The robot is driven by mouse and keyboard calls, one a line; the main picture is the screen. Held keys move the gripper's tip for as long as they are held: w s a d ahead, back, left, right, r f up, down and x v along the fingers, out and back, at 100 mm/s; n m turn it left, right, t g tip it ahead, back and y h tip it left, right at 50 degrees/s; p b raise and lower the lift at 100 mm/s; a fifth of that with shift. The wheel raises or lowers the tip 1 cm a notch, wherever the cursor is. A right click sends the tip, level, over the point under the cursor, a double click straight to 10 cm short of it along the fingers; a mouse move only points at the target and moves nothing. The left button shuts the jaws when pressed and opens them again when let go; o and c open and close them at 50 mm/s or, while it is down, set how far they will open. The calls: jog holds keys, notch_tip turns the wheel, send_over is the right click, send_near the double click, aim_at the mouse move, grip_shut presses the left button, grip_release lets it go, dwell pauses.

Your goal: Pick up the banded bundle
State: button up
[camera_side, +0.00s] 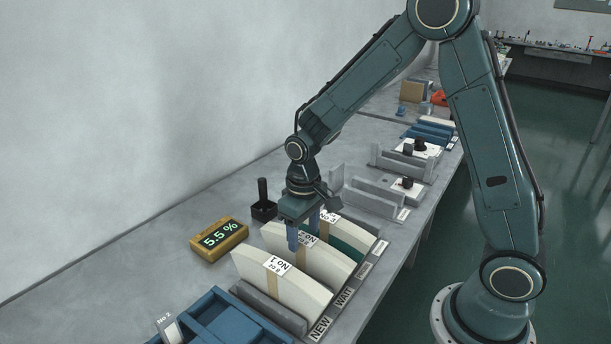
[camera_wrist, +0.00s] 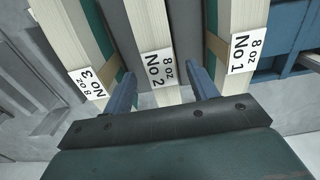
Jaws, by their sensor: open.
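Three cream paper bundles stand on edge in a rack, each with a tan band and a white label: No 1 (camera_side: 306,287) at the front, No 2 (camera_side: 333,267) in the middle and No 3 (camera_side: 357,231) behind. My gripper (camera_side: 303,240) is open, pointing down over the No 2 bundle. In the wrist view my blue fingers (camera_wrist: 160,73) stand on either side of the No 2 bundle (camera_wrist: 154,35), with the No 1 bundle (camera_wrist: 241,18) to the right and No 3 (camera_wrist: 62,40) to the left. Whether the fingers touch No 2 cannot be told.
A yellow meter reading 5.5 % (camera_side: 219,239) and a black holder with a handle (camera_side: 264,210) stand left of the rack. A blue tray (camera_side: 225,317) lies in front. Grey empty racks (camera_side: 372,200) stand farther back. Neighbouring bundles leave little room beside the fingers.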

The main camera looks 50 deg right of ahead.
aim_at(304, 239)
jog(key=shift+s+a+f, duration=0.1)
jog(key=shift+s+f, duration=0.05)
jog(key=shift+f, duration=2.45)
grip_shut()
